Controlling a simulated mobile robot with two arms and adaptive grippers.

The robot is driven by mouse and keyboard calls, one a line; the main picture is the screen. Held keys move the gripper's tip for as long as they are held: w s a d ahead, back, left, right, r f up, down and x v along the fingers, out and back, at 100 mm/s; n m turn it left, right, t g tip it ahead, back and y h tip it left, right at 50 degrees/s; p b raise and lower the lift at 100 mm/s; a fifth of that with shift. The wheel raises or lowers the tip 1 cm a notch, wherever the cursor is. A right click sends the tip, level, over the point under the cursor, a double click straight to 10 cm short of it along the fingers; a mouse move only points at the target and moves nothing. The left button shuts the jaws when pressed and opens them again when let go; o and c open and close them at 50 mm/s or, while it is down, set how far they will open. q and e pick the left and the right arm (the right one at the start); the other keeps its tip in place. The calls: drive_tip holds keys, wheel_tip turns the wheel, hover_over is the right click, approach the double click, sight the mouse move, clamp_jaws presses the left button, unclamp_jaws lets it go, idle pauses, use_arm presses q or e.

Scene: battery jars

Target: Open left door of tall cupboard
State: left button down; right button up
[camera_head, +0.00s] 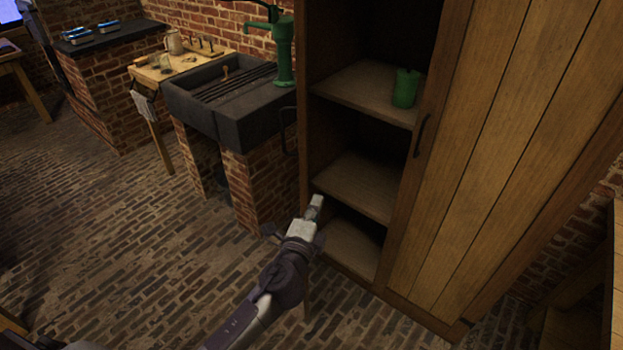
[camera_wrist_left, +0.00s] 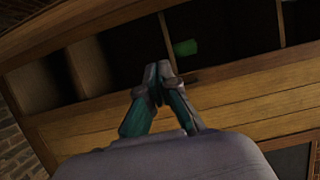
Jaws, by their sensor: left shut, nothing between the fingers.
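The tall cupboard (camera_head: 350,180) stands right of centre in the head view. Its left half is open, showing shelves inside. The left door (camera_head: 303,120) seems swung out to the left, seen nearly edge-on, with a dark handle (camera_head: 287,130) on its far side. The right door (camera_head: 500,150) is shut, with a dark handle (camera_head: 421,135). My left gripper (camera_head: 317,203) is shut and empty, in front of the open left half near the lower shelves. In the left wrist view my left gripper (camera_wrist_left: 160,70) shows closed fingertips before the cupboard front. My right gripper is out of view.
A green jar (camera_head: 405,88) stands on the upper shelf; it also shows in the left wrist view (camera_wrist_left: 185,47). A dark stone sink (camera_head: 220,110) on brick supports, with a green pump (camera_head: 284,50), is left of the cupboard. The brick floor (camera_head: 130,240) at left is clear.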

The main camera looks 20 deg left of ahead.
use_arm(q)
drive_tip(key=w, duration=1)
drive_tip(key=a, duration=0.1)
drive_tip(key=s+a+p, duration=0.1)
drive_tip(key=a+p, duration=0.1)
drive_tip(key=a, duration=0.1)
drive_tip(key=shift+s+f, duration=0.1)
drive_tip(key=shift+s, duration=0.3)
drive_tip(key=shift+w, duration=0.1)
